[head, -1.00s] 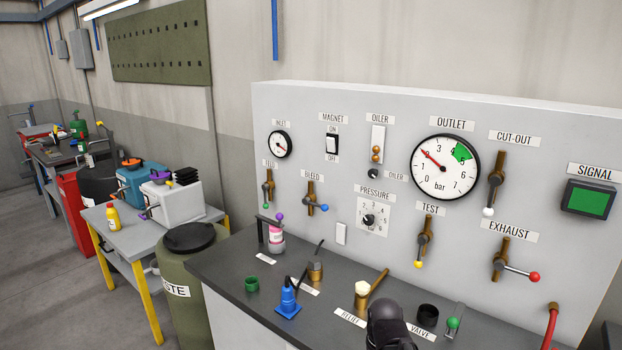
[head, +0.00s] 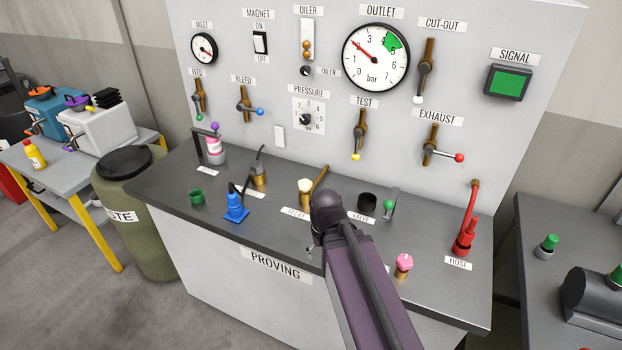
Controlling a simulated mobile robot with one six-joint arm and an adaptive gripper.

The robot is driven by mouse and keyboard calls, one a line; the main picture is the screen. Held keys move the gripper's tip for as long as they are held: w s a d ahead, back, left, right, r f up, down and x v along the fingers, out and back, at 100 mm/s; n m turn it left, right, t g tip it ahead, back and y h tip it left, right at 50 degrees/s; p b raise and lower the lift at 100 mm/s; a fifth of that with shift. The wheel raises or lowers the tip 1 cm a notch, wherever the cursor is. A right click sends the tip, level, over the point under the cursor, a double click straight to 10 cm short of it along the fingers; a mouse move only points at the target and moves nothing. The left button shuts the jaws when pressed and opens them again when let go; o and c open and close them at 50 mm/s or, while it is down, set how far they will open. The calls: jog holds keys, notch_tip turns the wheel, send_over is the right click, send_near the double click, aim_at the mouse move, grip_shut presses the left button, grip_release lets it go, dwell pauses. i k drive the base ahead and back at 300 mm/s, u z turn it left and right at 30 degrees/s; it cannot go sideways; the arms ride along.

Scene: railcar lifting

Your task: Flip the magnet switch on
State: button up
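The magnet switch (head: 260,43) is a small black-framed rocker with a pale face on the upright panel. It sits under the MAGNET label (head: 258,14), between the ON label (head: 259,26) above and the OFF label (head: 262,59) below. The rocker is too small to tell which way it is tipped. Nothing covers it or touches it. My arm rises from the bottom of the head view, its dark joint in front of the bench, well below and right of the switch. I cannot make out my gripper's fingers.
The INLET gauge (head: 204,48) is left of the switch and the oiler (head: 307,40) right of it. Bleed lever (head: 244,104) and pressure dial (head: 306,119) are below. Bottles and fittings, including a blue one (head: 236,206), stand on the dark bench (head: 165,193). A waste drum (head: 130,205) stands left.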

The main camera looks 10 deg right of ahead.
aim_at(258, 40)
jog(key=k, duration=1.3)
jog(key=u, duration=0.55)
jog(key=i, duration=1.7)
jog(key=z, duration=0.6)
